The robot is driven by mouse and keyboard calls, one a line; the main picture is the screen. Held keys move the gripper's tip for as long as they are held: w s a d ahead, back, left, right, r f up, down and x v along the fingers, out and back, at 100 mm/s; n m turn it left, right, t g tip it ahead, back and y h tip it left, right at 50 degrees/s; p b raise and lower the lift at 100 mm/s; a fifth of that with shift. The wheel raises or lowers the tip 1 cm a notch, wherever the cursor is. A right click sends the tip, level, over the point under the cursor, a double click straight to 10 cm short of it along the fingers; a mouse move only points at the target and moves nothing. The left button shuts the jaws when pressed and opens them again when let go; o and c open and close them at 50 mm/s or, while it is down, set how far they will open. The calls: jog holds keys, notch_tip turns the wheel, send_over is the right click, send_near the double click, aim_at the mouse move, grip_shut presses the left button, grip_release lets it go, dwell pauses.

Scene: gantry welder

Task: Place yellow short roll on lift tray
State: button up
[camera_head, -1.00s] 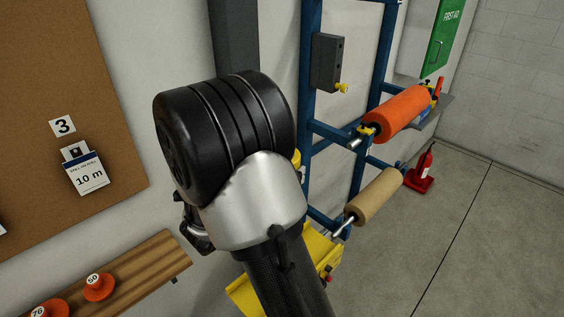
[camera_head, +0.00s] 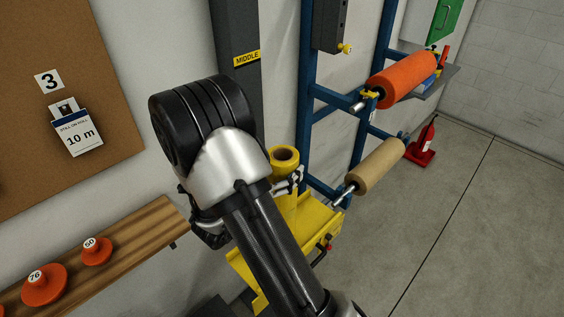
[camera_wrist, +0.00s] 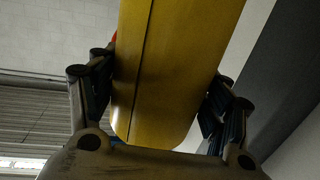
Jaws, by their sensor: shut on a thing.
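The yellow short roll (camera_head: 284,158) stands upright in the head view, its open core showing on top. My gripper (camera_head: 288,182) is shut on the roll's side. In the wrist view the roll (camera_wrist: 175,65) fills the upper middle, with a finger of my gripper (camera_wrist: 163,100) at each side. The yellow lift tray (camera_head: 312,222) is below and around the roll's lower end in the head view. My arm hides part of the tray and of the roll's base, so I cannot tell whether the roll touches the tray.
A blue rack (camera_head: 306,100) right of the tray carries an orange roll (camera_head: 402,80) and a tan roll (camera_head: 376,166). A dark column (camera_head: 238,50) marked MIDDLE rises behind my arm. A wooden shelf (camera_head: 130,243) with orange discs is at left.

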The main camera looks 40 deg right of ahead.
jog(key=shift+f, duration=0.2)
jog(key=o, duration=2.1)
jog(key=shift+f, duration=0.2)
jog(key=shift+c, duration=0.2)
